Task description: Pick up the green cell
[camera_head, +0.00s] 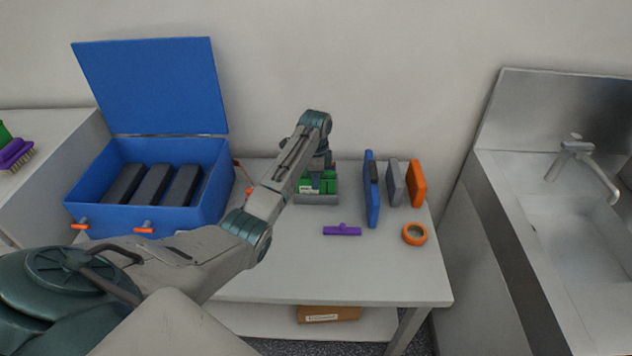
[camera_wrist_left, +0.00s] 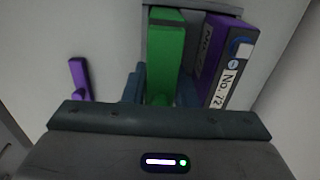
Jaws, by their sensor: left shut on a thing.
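The green cell (camera_wrist_left: 166,45) is an upright green block between the two fingers of my left gripper (camera_wrist_left: 160,90) in the left wrist view. The gripper is shut on it. In the head view my left gripper (camera_head: 320,168) reaches down over a small grey tray (camera_head: 318,200) with green blocks (camera_head: 328,184) in it, partly hidden by the arm. A purple block with a white "No. 72" label (camera_wrist_left: 231,75) stands close to the right of the green cell in the left wrist view. I cannot tell whether the cell is clear of the tray. My right gripper is not in view.
An open blue case (camera_head: 212,195) with dark slabs stands left on the table (camera_head: 290,275). A purple T-shaped piece (camera_head: 342,230) lies in front of the tray. Blue (camera_head: 371,200), grey (camera_head: 395,185) and orange (camera_head: 417,185) panels and an orange ring (camera_head: 409,240) are right.

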